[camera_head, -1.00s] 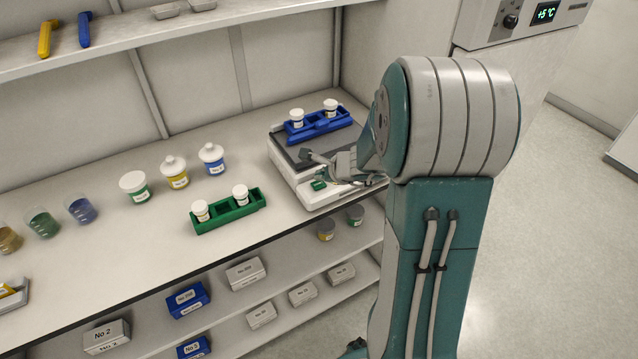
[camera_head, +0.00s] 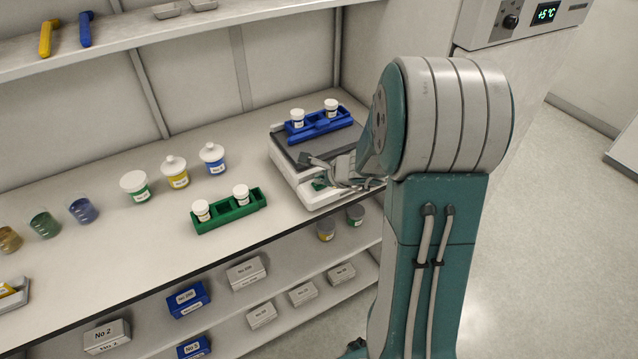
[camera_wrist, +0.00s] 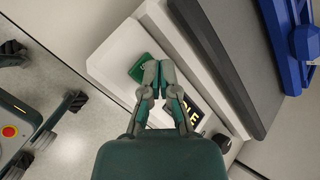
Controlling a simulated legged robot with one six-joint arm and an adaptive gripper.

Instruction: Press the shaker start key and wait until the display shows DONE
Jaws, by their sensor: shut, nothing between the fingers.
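The shaker (camera_head: 282,150) is a white box with a dark top plate at the right end of the bench. Its green start key (camera_wrist: 141,66) is on the white front panel in the wrist view. My gripper (camera_wrist: 160,68) is shut and empty, its fingertips right beside the key and partly over it. I cannot tell whether they touch it. In the head view my gripper hides most of the key (camera_head: 319,184). The dark display (camera_wrist: 212,122) has pale yellow letters, partly hidden by my gripper; an E shows, but the full word is not readable.
A blue rack (camera_head: 320,126) with two white-capped jars sits on the shaker. A green rack (camera_head: 228,212) with two jars stands to its left, near the bench's front edge. A black knob (camera_wrist: 222,142) is beside the display. Several jars and beakers stand farther left.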

